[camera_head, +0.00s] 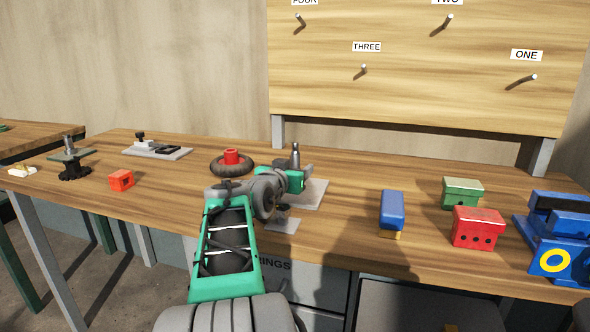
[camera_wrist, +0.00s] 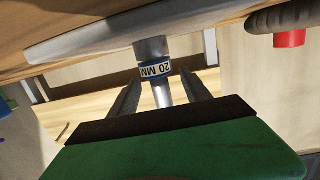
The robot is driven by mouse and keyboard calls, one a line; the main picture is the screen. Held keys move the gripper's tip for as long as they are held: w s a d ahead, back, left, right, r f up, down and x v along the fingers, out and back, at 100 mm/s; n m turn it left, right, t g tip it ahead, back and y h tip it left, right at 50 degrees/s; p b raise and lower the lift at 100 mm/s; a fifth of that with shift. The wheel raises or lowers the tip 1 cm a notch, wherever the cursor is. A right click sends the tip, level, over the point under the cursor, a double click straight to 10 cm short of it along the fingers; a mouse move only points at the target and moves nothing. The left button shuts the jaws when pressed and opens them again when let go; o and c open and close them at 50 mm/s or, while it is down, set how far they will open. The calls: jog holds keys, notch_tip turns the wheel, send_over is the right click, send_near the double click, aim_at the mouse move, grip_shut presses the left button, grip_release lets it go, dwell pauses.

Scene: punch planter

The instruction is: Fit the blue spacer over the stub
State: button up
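The stub is a pointed metal post (camera_head: 295,156) on a light grey plate (camera_head: 314,193); in the wrist view its thinner shaft (camera_wrist: 162,95) shows beyond a wider grey collar at the plate. The blue spacer (camera_wrist: 155,70), a ring labelled 20 MM, is around the post against the collar in the wrist view, where the picture is upside down. It is hidden in the head view. My gripper (camera_head: 296,180) is at the post, its fingers (camera_wrist: 160,76) on either side of it. They look open, with a gap on the right; contact on the left cannot be told.
A dark ring with a red piece (camera_head: 231,157) lies left of the plate. A smaller plate with a dark knob (camera_head: 284,222) is in front. Blue (camera_head: 391,211), green (camera_head: 462,193) and red (camera_head: 477,228) boxes stand right, beside a blue vise (camera_head: 560,240). A pegboard (camera_head: 420,70) stands behind.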

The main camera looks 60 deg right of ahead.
jog(key=shift+o, duration=0.5)
jog(key=shift+f, duration=0.3)
jog(key=shift+a, duration=0.1)
jog(key=a, duration=0.2)
jog(key=a+r, duration=0.1)
jog(key=a, duration=0.2)
jog(key=a+p, duration=0.1)
jog(key=a, duration=0.1)
jog(key=shift+s+a+r, duration=0.25)
jog(key=shift+s+r, duration=0.05)
jog(key=shift+s, duration=0.1)
